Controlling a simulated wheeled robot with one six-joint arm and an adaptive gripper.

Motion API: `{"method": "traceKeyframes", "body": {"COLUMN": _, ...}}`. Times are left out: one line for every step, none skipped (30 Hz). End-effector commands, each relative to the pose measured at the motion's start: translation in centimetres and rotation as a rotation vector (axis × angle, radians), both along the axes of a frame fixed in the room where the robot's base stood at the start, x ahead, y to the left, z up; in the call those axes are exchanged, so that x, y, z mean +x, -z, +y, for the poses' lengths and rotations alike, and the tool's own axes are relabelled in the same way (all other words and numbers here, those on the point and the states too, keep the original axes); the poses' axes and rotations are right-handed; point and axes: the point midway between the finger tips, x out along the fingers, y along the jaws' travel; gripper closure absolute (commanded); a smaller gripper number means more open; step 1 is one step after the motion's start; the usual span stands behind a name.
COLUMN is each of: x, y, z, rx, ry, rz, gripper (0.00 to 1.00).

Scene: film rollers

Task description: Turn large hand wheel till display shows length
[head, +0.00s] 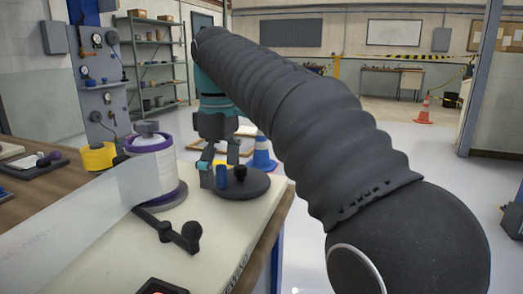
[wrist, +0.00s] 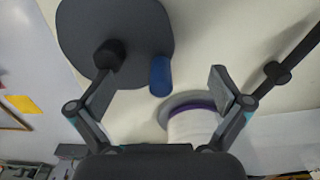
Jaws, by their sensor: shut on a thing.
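The hand wheel is a dark round disc (head: 254,187) lying flat on the cream bench top, with an upright blue handle (head: 221,176) near its rim. The disc (wrist: 85,25) and blue handle (wrist: 160,76) also show in the wrist view. My gripper (head: 222,178) points down over the wheel, its fingers on either side of the blue handle. In the wrist view my gripper (wrist: 164,72) has the handle between its fingers; finger contact is not clear there. A black box (head: 162,287) is cut off at the bottom edge; no readable length shows.
A film roll (head: 150,172) with purple flanges stands left of the wheel, its film (head: 75,218) running left. A black lever (head: 170,232) lies in front. A blue cone (head: 262,153) stands on the floor beyond the bench.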

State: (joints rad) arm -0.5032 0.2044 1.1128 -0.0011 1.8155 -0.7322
Motion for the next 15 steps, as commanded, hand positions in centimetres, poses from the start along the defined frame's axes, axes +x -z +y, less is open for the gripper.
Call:
{"method": "traceKeyframes", "body": {"x": -0.2, "y": 0.9, "z": 0.0, "rx": -0.009, "ry": 0.0, "rz": 0.024, "gripper": 0.16}}
{"method": "traceKeyframes", "body": {"x": -0.2, "y": 0.9, "z": -0.1, "rx": -0.009, "ry": 0.001, "rz": 0.024, "gripper": 0.16}}
{"method": "traceKeyframes", "body": {"x": -0.3, "y": 0.9, "z": -0.3, "rx": -0.009, "ry": 0.001, "rz": 0.024, "gripper": 0.16}}
{"method": "traceKeyframes", "body": {"x": -0.4, "y": 1.0, "z": -0.4, "rx": -0.009, "ry": 0.001, "rz": 0.024, "gripper": 0.16}}
{"method": "traceKeyframes", "body": {"x": -0.5, "y": 1.0, "z": -0.6, "rx": -0.009, "ry": 0.002, "rz": 0.024, "gripper": 0.17}}
{"method": "traceKeyframes", "body": {"x": -0.6, "y": 1.1, "z": -0.8, "rx": -0.008, "ry": 0.003, "rz": 0.024, "gripper": 0.17}}
{"method": "traceKeyframes", "body": {"x": -0.7, "y": 1.1, "z": -1.0, "rx": -0.009, "ry": 0.003, "rz": 0.023, "gripper": 0.17}}
{"method": "traceKeyframes", "body": {"x": -0.8, "y": 1.2, "z": -1.3, "rx": -0.008, "ry": 0.004, "rz": 0.023, "gripper": 0.17}}
{"method": "traceKeyframes", "body": {"x": -0.9, "y": 1.2, "z": -1.6, "rx": -0.009, "ry": 0.005, "rz": 0.023, "gripper": 0.17}}
{"method": "traceKeyframes", "body": {"x": -1.0, "y": 1.2, "z": -1.8, "rx": -0.009, "ry": 0.006, "rz": 0.023, "gripper": 0.17}}
{"method": "traceKeyframes", "body": {"x": -1.0, "y": 1.3, "z": -1.9, "rx": -0.01, "ry": 0.006, "rz": 0.024, "gripper": 0.18}}
{"method": "traceKeyframes", "body": {"x": -1.0, "y": 1.3, "z": -2.1, "rx": -0.01, "ry": 0.006, "rz": 0.024, "gripper": 0.19}}
{"method": "traceKeyframes", "body": {"x": -1.0, "y": 1.3, "z": -2.1, "rx": -0.01, "ry": 0.006, "rz": 0.024, "gripper": 0.19}}
{"method": "traceKeyframes", "body": {"x": -1.0, "y": 1.2, "z": -2.1, "rx": -0.01, "ry": 0.006, "rz": 0.024, "gripper": 0.2}}
{"method": "traceKeyframes", "body": {"x": -1.0, "y": 1.2, "z": -2.1, "rx": -0.01, "ry": 0.006, "rz": 0.024, "gripper": 0.21}}
